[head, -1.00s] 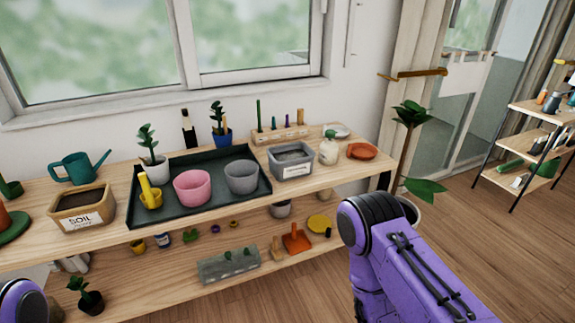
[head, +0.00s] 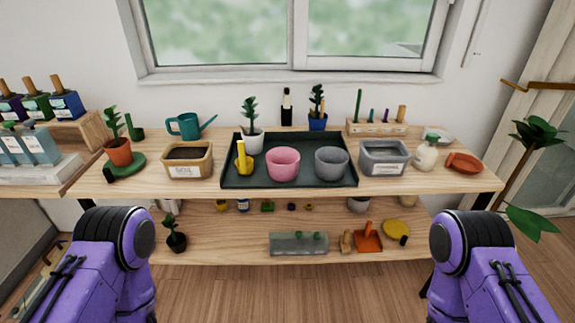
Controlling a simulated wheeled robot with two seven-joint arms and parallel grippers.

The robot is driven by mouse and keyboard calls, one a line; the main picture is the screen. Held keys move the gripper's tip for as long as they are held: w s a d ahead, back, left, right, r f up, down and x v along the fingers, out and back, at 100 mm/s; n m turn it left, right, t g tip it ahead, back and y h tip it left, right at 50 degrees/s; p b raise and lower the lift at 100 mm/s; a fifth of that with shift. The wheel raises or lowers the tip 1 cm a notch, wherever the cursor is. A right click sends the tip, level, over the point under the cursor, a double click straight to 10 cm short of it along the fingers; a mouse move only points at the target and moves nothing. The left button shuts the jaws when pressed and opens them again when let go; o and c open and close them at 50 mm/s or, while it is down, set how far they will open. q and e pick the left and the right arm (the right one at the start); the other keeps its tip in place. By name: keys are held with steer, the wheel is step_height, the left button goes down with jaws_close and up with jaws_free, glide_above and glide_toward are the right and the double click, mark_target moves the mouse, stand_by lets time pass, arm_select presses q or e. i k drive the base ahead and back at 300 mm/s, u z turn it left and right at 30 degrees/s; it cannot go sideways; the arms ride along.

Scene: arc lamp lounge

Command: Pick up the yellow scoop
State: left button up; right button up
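The yellow scoop (head: 242,160) stands on the left part of the dark tray (head: 288,185) on the wooden bench, its handle pointing up. It is left of the pink pot (head: 283,163) and just in front of a white potted plant (head: 251,130). Purple parts of both my arms show at the lower left and lower right of the head view, well in front of the bench. Neither gripper is in view.
The soil bin (head: 187,161) is left of the tray. A grey pot (head: 332,162) stands on the tray, and a grey bin (head: 384,158) is right of it. A teal watering can (head: 184,125) stands behind the soil bin. The lower shelf (head: 215,246) holds small items.

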mark_target(243, 164)
steer(key=u, duration=2.2)
steer(key=i, duration=1.4)
steer(key=z, duration=1.55)
